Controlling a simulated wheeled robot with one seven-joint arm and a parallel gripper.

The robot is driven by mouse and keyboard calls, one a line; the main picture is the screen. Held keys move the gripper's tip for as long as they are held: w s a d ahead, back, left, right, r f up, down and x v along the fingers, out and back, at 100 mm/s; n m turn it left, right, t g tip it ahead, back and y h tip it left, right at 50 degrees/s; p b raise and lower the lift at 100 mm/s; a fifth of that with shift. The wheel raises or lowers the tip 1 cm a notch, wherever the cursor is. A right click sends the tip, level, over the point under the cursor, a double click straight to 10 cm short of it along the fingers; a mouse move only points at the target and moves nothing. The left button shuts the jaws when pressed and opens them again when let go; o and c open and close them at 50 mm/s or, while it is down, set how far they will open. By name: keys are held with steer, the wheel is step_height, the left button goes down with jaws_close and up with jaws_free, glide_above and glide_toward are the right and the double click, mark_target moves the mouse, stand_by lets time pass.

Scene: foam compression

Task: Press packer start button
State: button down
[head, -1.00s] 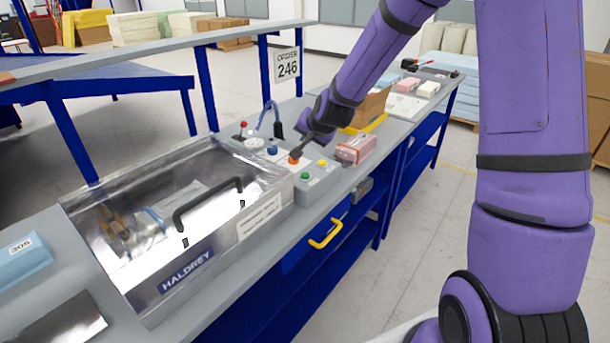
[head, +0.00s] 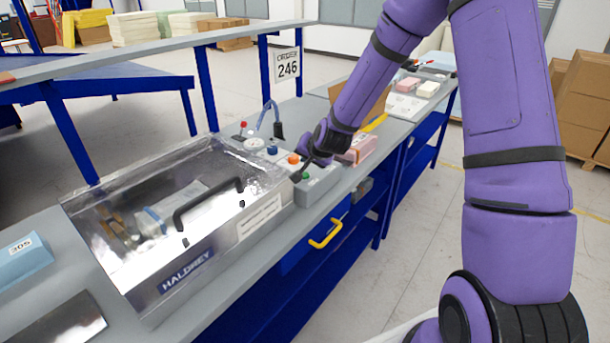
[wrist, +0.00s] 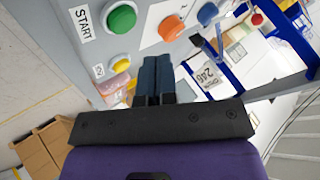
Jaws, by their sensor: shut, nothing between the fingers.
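The grey control panel (head: 318,188) stands on the bench, right of the packer with its clear lid (head: 215,180). Its green button (head: 305,176) shows beside my gripper (head: 299,175). In the wrist view the green button (wrist: 121,18) sits beside a START label (wrist: 82,24). My gripper (wrist: 156,62) is shut and empty, its fingertips off to one side of the green button. I cannot tell whether they touch the panel. An orange button (wrist: 171,27) and a yellow button (wrist: 119,58) are near the fingers. The yellow button is hidden by my arm in the head view.
A blue button (wrist: 207,13) lies beyond the orange one. The lid's black handle (head: 208,203) stands up left of the panel. A pink block (head: 358,150) lies behind the panel. An order sign reading 246 (head: 287,65) hangs from the shelf.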

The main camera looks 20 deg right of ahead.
mark_target(307, 174)
steer(key=shift+f, duration=1)
steer(key=shift+f, duration=0.1)
stand_by(1.3)
steer(key=shift+f, duration=0.35)
steer(key=shift+f, duration=0.4)
stand_by(0.8)
steer(key=shift+r, duration=0.85)
steer(key=shift+r, duration=2.55)
